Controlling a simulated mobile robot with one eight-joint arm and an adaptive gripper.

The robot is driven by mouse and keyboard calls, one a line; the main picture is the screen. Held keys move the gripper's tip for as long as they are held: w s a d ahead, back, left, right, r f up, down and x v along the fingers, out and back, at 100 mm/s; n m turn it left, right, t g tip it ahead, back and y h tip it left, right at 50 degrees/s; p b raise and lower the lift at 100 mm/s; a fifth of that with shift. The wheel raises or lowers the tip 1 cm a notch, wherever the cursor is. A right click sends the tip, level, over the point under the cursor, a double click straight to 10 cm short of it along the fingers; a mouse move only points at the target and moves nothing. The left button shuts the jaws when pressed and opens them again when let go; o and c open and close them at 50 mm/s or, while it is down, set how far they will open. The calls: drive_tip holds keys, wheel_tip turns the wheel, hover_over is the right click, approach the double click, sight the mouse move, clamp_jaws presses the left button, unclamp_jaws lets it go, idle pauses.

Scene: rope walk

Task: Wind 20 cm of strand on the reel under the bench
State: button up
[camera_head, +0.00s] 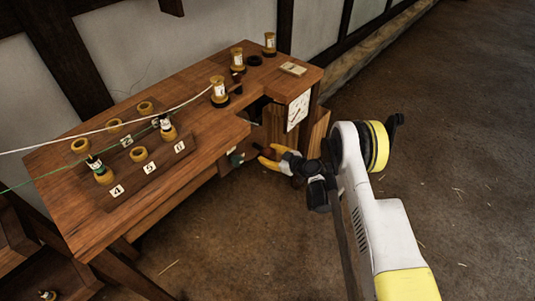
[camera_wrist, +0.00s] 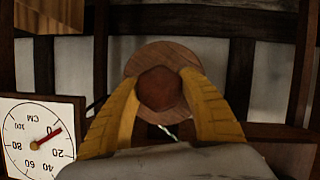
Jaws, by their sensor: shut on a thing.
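My gripper (camera_head: 266,156) reaches in under the bench (camera_head: 215,85) at its front right. In the wrist view its yellow fingers (camera_wrist: 160,92) are shut around a reddish-brown, many-sided knob (camera_wrist: 160,88). Behind the knob is a round wooden disc of the reel (camera_wrist: 158,54). A short pale bit of strand (camera_wrist: 168,130) shows below the knob, between the fingers. The white dial (camera_head: 298,110) is on the bench's right end; in the wrist view the dial (camera_wrist: 38,138) reads in CM, its red needle pointing up and right, a little above the 20 mark.
A white strand (camera_head: 120,118) crosses above the bench to a yellow-topped post (camera_head: 219,92). Rings, bobbins and a numbered board (camera_head: 145,172) occupy the left of the benchtop. Bare floor (camera_head: 460,150) lies to the right. Bench timbers stand close around my gripper.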

drive_tip(key=c, duration=0.4)
drive_tip(key=shift+m+g, duration=0.3)
drive_tip(key=shift+m, duration=0.3)
drive_tip(key=o, duration=1.2)
wheel_tip(320, 180, up, 10)
drive_tip(key=shift+r, duration=0.1)
